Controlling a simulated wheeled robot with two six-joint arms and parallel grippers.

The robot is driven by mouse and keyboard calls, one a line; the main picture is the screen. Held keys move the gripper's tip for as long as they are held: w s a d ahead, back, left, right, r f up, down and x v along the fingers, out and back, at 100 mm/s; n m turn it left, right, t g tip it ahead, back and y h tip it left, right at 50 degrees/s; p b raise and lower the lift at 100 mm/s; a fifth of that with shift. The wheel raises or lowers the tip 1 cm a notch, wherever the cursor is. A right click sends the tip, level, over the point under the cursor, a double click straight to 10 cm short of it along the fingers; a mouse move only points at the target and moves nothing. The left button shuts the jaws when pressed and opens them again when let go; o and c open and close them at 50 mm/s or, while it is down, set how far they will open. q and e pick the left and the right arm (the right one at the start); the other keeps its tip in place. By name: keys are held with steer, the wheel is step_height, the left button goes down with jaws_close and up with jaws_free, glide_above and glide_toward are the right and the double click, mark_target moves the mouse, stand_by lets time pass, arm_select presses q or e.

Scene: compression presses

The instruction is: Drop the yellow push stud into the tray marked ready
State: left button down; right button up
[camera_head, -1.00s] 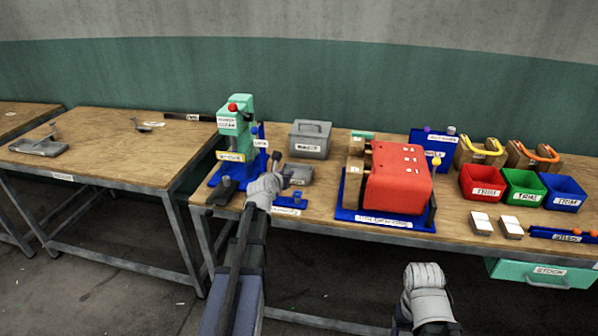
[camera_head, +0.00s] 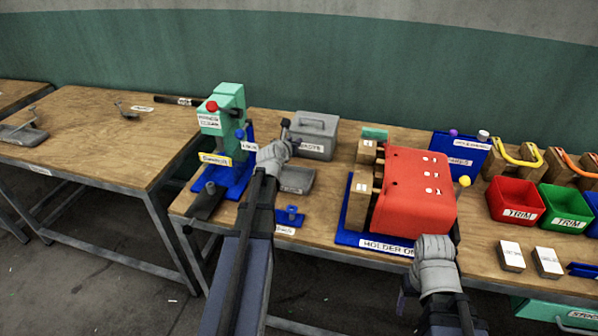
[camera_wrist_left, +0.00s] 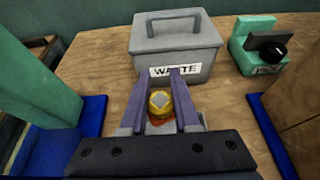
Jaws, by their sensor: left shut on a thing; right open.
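My left gripper (camera_head: 286,130) reaches over the bench, just in front of the grey waste box. In the left wrist view its purple fingers (camera_wrist_left: 159,84) are shut on the yellow push stud (camera_wrist_left: 160,101), which has an orange part below it. The arm hides the stud in the head view. A low grey tray (camera_head: 297,180) lies just right of the left wrist, its label hidden or unreadable. I cannot read a ready mark on any tray. My right gripper (camera_head: 437,262) is low at the bench's front edge, open and apart from any object; its fingers are mostly hidden.
The lidded waste box (camera_head: 316,138) stands ahead. A green press (camera_head: 222,122) on a blue base is left, a red machine (camera_head: 415,190) on a blue plate right. A small blue piece (camera_head: 289,217) lies near the front edge. Red (camera_head: 516,202) and green trim bins are further right.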

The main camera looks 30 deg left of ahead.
arm_select(q)
steer(key=shift+w, duration=0.25)
arm_select(e)
steer(key=shift+w, duration=0.25)
arm_select(q)
steer(key=shift+f, duration=0.1)
arm_select(e)
steer(key=shift+f, duration=0.15)
arm_select(q)
step_height(320, 180, down, 6)
steer(key=b, duration=0.6)
arm_select(e)
step_height(320, 180, down, 6)
steer(key=shift+r, duration=0.1)
steer(key=shift+r, duration=0.1)
arm_select(q)
steer(key=c, duration=0.6)
jaws_free()
steer(key=shift+o, duration=0.2)
